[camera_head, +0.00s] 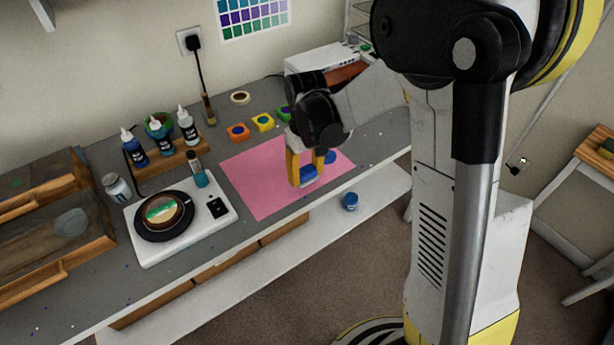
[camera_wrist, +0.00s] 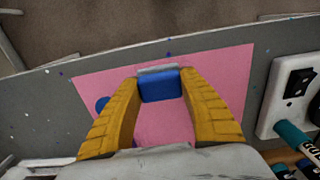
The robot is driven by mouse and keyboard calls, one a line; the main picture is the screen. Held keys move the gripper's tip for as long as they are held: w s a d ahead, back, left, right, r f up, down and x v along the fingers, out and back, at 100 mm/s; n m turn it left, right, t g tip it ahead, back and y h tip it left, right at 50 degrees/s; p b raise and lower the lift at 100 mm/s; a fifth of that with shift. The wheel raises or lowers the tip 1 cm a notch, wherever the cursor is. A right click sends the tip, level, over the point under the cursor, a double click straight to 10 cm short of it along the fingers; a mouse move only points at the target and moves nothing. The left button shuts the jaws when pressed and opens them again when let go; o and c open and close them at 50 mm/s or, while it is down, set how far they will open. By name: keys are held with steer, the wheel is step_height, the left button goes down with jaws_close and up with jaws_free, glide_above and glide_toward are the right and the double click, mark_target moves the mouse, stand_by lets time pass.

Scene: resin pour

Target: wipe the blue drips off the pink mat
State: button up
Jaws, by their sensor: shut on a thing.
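The pink mat (camera_head: 258,180) lies flat on the grey bench and also fills the middle of the wrist view (camera_wrist: 222,75). My gripper (camera_head: 307,170) is over its right part with yellow fingers pointing down. In the wrist view my gripper (camera_wrist: 161,84) is shut on a blue block (camera_wrist: 160,87) with a pale grey edge, perhaps a sponge. I cannot tell whether the block touches the mat. A blue patch (camera_head: 330,157) shows on the mat right of my gripper; it also shows left of the fingers in the wrist view (camera_wrist: 101,103). The fingers and block hide part of the mat.
A white scale (camera_head: 150,248) with a dark round turntable (camera_head: 150,225) stands left of the mat. Bottles in a wooden rack (camera_head: 175,165) and small coloured moulds (camera_head: 262,122) stand behind. A round blue thing (camera_head: 349,201) sits on the lower shelf. The bench's front edge is close.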

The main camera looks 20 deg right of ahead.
steer(key=shift+r+p, duration=1.2)
steer(key=shift+r, duration=0.85)
